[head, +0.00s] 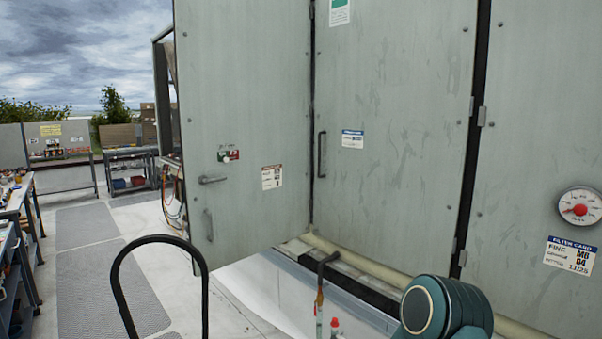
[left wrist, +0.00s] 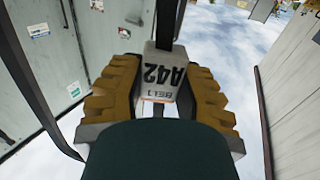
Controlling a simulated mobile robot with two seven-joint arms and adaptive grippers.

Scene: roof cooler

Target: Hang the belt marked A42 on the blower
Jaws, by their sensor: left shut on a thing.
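The black belt (head: 160,238) rises as a tall narrow loop at the lower left of the head view. In the left wrist view, the belt (left wrist: 171,20) runs up from a pale block printed A42 and BELT (left wrist: 163,72). My left gripper (left wrist: 162,68), with ochre ribbed fingers, is shut on that block, one finger on each side. The fingers are outside the head view. My right gripper is not in view. I cannot make out the blower in either view.
A grey cabinet panel with a lever handle (head: 212,180) stands behind the belt; closed-looking panels (head: 392,130) run to the right. A gauge (head: 579,207) is at far right. Workbenches (head: 18,195) stand left, with open floor and grey mats (head: 85,226) between.

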